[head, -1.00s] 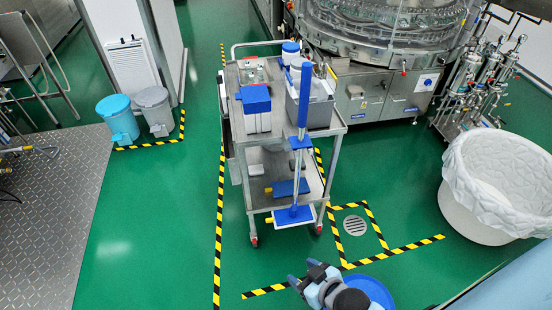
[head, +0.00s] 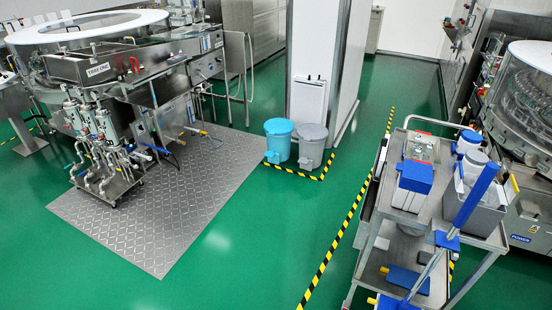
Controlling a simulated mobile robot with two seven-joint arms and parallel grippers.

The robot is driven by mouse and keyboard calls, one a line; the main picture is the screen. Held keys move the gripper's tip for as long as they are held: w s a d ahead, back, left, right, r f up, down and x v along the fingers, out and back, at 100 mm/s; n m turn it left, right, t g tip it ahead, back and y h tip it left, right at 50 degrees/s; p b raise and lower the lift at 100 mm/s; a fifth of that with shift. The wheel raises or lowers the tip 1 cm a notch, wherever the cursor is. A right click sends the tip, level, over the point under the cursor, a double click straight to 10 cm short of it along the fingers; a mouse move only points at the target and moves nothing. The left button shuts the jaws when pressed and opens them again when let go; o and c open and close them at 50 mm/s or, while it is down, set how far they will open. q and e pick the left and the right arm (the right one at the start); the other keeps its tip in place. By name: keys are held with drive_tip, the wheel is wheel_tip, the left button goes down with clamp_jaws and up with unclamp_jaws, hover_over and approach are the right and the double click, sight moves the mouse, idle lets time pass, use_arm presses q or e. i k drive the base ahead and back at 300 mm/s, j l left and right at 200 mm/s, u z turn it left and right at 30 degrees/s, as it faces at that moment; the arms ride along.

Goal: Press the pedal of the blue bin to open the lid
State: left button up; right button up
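The blue bin (head: 279,141) stands upright on the green floor near the middle of the head view, in front of a white pillar. Its light blue lid (head: 279,127) looks shut.
Yellow-black tape (head: 300,173) borders the bins. A steel cart (head: 425,262) loaded with boxes and a blue mop stands at the right. A metal floor plate (head: 150,215) and machinery (head: 125,80) lie left. Green floor before the bins is clear.

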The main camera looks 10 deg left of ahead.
sight(270, 154)
drive_tip(key=i+j+u, duration=0.15)
drive_tip(key=i, duration=0.15)
drive_tip(key=i+j+u, duration=0.15)
drive_tip(key=i, duration=0.15)
drive_tip(key=i+u, duration=0.35)
drive_tip(key=i, duration=1.25)
drive_tip(key=i+z, duration=0.15)
drive_tip(key=i, duration=0.35)
drive_tip(key=i+j+z, duration=0.2)
drive_tip(key=i, duration=0.3)
drive_tip(key=i+j+z, duration=0.15)
drive_tip(key=i, duration=0.35)
drive_tip(key=i+j+z, duration=0.2)
drive_tip(key=i+z, duration=0.15)
drive_tip(key=i+j+z, duration=0.7)
